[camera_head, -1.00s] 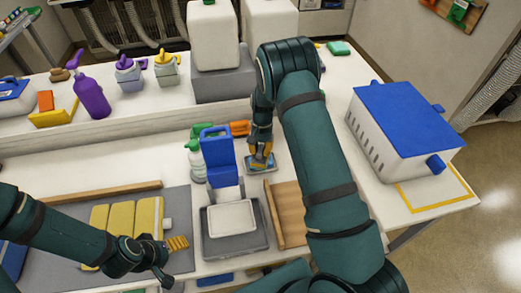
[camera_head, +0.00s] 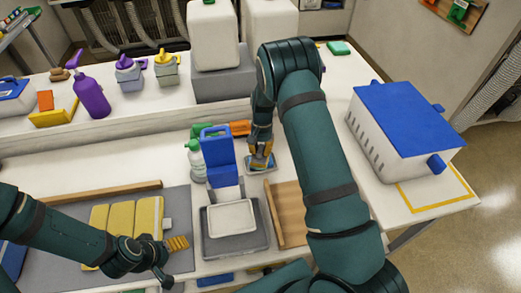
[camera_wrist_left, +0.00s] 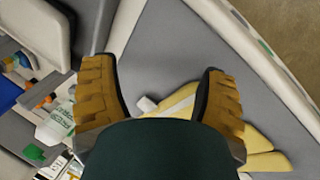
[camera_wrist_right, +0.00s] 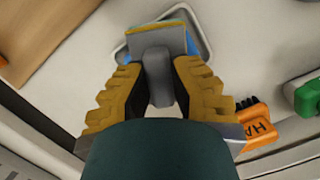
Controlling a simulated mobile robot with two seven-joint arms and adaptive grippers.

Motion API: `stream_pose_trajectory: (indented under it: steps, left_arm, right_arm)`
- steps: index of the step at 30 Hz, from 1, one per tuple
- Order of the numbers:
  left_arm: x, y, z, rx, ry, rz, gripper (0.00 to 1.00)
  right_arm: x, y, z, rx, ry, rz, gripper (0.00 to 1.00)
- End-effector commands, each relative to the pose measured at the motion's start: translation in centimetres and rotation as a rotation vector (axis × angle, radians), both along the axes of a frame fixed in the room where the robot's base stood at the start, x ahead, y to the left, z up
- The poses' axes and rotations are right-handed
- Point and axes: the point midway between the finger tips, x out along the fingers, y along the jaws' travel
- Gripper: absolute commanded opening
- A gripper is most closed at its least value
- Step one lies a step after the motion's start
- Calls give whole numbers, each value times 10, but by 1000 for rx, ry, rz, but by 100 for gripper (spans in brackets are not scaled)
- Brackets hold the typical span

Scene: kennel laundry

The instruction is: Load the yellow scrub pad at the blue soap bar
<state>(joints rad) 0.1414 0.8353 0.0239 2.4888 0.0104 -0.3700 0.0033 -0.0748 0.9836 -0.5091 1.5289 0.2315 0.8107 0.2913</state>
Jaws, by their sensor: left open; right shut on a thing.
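My right gripper (camera_head: 260,152) is shut on the grey handle of the scrub pad (camera_wrist_right: 157,78), over a small light dish (camera_wrist_right: 205,40) on the counter. In the right wrist view the pad's head has a blue-grey top and a thin yellow edge, and sits over the dish. Blue shows beside it, but I cannot tell the soap bar apart from the pad, nor whether they touch. The fingers hide most of the pad in the head view. My left gripper (camera_head: 176,261) is open and empty above the grey mat, beside folded yellow cloths (camera_head: 125,228).
An orange item (camera_head: 240,128) and a wooden board (camera_head: 288,213) are near. A blue-lidded crate (camera_head: 405,125) stands at right.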

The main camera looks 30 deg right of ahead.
Motion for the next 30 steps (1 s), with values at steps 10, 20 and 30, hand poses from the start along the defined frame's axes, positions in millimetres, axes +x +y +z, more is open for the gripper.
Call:
stream_pose_trajectory:
  steps: [10,20,30]
  left_arm:
    - [0,0,11,0,0,0,73]
    - [0,0,26,0,0,0,73]
    - [0,0,41,0,0,0,73]
  right_arm:
    - [-1,0,17,0,1,1,0]
    - [0,0,41,1,1,0,0]
    - [0,0,65,0,0,0,0]
